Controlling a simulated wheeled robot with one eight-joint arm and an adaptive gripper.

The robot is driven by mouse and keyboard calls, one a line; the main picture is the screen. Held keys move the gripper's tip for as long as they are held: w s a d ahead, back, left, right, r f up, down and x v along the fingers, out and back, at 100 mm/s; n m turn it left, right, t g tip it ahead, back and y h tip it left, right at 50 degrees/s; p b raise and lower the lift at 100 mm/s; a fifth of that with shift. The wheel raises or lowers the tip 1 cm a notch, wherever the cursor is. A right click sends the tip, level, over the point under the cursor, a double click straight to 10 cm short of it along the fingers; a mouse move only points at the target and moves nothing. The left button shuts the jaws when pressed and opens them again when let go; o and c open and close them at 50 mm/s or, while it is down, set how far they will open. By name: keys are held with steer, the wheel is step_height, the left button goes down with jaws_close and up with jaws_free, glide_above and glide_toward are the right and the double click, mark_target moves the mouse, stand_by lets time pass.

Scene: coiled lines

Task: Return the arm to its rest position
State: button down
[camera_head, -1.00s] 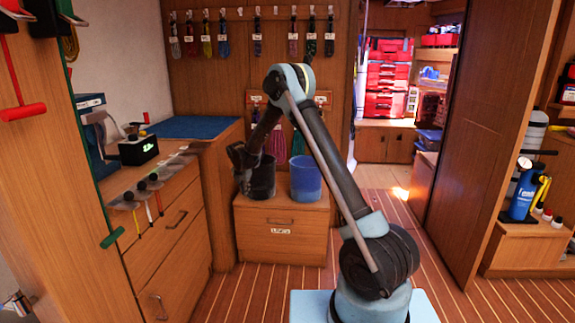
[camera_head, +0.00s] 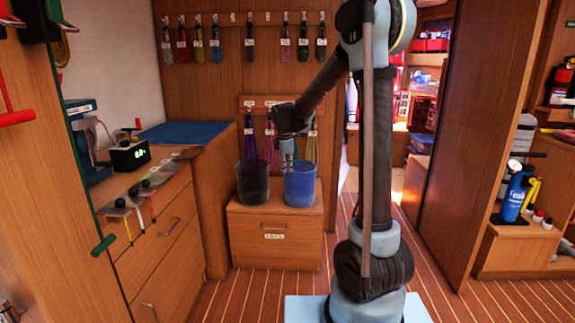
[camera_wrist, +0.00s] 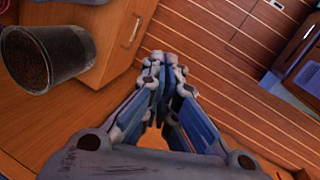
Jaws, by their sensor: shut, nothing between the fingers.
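My arm rises from its base at right of centre in the head view, with its forearm reaching down to the left. My gripper (camera_head: 288,160) hangs in front of the hooks on the back panel, just above the blue bucket in the picture. In the wrist view my gripper (camera_wrist: 160,65) has its fingertips together with nothing between them, and the wooden floor shows beyond. I cannot tell its exact height over the bucket.
A dark bucket (camera_head: 252,182) and a blue bucket (camera_head: 300,184) stand on a low wooden cabinet (camera_head: 235,235). Coiled lines (camera_head: 250,140) hang behind. A drawer unit (camera_head: 165,235) stands left. Striped floor (camera_head: 500,300) is open at front right.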

steer(key=s+d+r+m, duration=0.2)
steer(key=s+d+m, duration=0.4)
steer(key=s, duration=0.4)
steer(key=s+d+r+m, duration=0.1)
steer(key=s+d+m, duration=0.2)
steer(key=s+d, duration=0.5)
steer(key=s+d+f+m, duration=0.1)
steer(key=s+f+m, duration=0.2)
steer(key=s, duration=0.4)
steer(key=s+d+f+m, duration=0.2)
steer(key=s+f+m, duration=0.1)
steer(key=s, duration=0.4)
steer(key=s+d+f+m+g, duration=0.1)
steer(key=s+d+f+m, duration=0.1)
steer(key=s, duration=0.5)
steer(key=f+m, duration=0.1)
steer(key=m, duration=0.1)
steer(key=shift+s+d+m+y, duration=0.15)
steer(key=shift+s+m+y, duration=0.05)
steer(key=shift+m+y, duration=0.1)
